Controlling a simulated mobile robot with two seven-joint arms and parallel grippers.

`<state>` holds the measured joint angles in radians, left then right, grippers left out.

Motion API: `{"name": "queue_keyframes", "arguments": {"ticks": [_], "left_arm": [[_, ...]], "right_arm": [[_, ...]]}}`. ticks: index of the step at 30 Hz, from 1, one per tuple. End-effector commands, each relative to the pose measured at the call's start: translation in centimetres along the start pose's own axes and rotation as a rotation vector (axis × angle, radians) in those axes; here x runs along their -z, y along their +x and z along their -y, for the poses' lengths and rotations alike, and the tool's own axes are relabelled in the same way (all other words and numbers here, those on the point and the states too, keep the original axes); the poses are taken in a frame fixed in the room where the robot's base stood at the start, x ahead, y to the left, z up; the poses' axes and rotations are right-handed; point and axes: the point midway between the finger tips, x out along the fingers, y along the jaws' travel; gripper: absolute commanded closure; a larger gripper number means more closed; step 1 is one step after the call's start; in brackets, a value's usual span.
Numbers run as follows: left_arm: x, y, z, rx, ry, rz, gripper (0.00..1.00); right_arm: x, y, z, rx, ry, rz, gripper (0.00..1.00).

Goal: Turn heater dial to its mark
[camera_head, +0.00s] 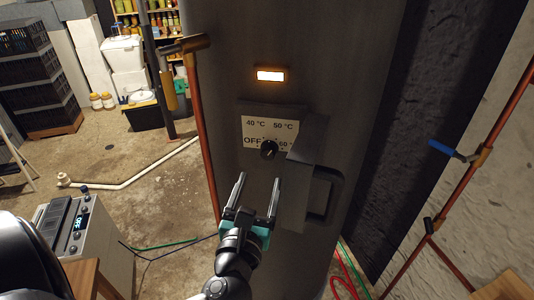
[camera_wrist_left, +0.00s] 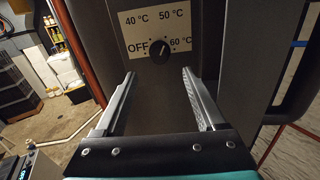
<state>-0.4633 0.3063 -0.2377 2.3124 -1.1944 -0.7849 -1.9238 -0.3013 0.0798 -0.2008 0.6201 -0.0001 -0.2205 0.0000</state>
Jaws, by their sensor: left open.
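The heater (camera_head: 235,60) is a tall dark grey cylinder in the middle of the head view. Its small black round dial (camera_head: 269,149) sits on a pale plate (camera_head: 270,128) lettered OFF, 40 °C, 50 °C and 60 °C. The dial also shows in the left wrist view (camera_wrist_left: 160,50), with a light pointer line on it; its exact setting is hard to tell. My left gripper (camera_head: 258,178) is open and empty, just below the dial and apart from it. In the wrist view its two fingers (camera_wrist_left: 158,78) lie either side below the dial. My right gripper is not in view.
A hinged cover with a handle (camera_head: 325,190) stands out right of the dial. A lit lamp (camera_head: 270,75) glows above. Copper pipes (camera_head: 200,130) run up the left side, and a blue-handled valve (camera_head: 442,149) is at right. A grey box with a display (camera_head: 85,235) stands lower left.

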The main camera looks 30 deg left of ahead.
Motion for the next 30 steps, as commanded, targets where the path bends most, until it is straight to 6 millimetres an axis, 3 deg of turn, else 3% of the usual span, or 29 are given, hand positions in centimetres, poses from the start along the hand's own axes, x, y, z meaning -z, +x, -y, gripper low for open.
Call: {"name": "queue_keyframes", "arguments": {"ticks": [9,15,21,30], "left_arm": [[-0.1,5.4,0.0,-0.001,0.000,0.002,0.28],[-0.1,8.0,0.0,0.000,0.001,0.001,0.28],[0.0,9.1,0.0,0.000,0.000,-0.001,0.28],[0.0,9.2,0.0,0.000,-0.001,-0.001,0.28]], "right_arm": [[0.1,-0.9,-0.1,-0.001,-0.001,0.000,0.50],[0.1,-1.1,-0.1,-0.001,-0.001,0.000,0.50],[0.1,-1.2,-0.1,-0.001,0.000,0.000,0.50],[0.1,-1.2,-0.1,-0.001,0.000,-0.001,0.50]]}}
